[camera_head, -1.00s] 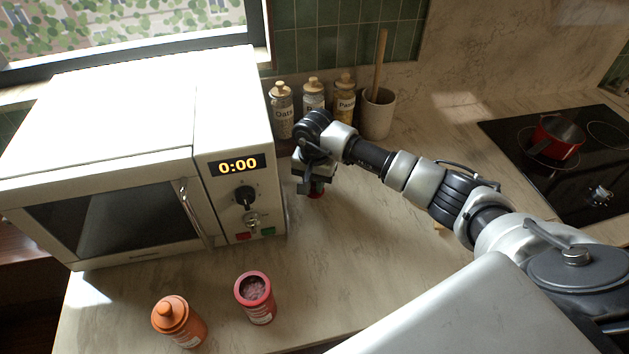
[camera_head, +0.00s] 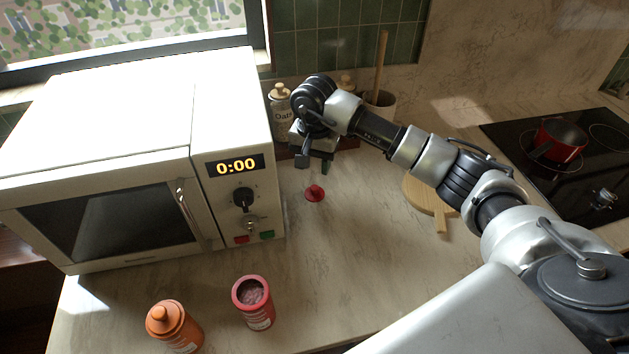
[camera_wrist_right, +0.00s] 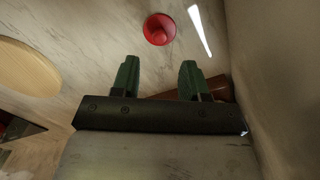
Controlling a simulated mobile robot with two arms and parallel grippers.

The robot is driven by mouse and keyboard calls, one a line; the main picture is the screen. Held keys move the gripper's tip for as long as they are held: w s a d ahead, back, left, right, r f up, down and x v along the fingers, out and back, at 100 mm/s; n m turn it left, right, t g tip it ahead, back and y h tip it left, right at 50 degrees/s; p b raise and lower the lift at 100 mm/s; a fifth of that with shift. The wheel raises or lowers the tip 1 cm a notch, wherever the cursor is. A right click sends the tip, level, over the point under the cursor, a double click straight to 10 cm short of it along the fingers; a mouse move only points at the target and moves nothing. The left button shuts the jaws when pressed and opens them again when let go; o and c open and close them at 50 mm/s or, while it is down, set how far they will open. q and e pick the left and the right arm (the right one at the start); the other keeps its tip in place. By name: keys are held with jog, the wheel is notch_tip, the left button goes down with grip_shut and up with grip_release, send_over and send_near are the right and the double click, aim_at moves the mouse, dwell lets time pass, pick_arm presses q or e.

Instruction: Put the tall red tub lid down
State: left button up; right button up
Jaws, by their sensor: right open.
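The red tub lid (camera_head: 315,193) lies on the counter to the right of the microwave. It also shows in the right wrist view (camera_wrist_right: 159,29), beyond the fingertips and apart from them. The open red tub (camera_head: 254,303) stands near the counter's front edge, its mouth uncovered and its contents showing. My right gripper (camera_head: 315,163) is above and behind the lid in the head view. In the right wrist view its two green fingers (camera_wrist_right: 158,76) are spread apart with nothing between them. My left gripper is not in view.
The microwave (camera_head: 222,200) stands at the left. An orange lidded tub (camera_head: 174,328) stands beside the red tub. Labelled jars (camera_head: 280,112) and a utensil crock (camera_head: 381,106) are behind my gripper. A round wooden board (camera_head: 425,199) and a hob with a red pot (camera_head: 558,140) are at the right.

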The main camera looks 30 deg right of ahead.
notch_tip(320, 180, up, 4)
jog(key=shift+r+b, duration=0.2)
jog(key=shift+b, duration=0.1)
dwell(0.3)
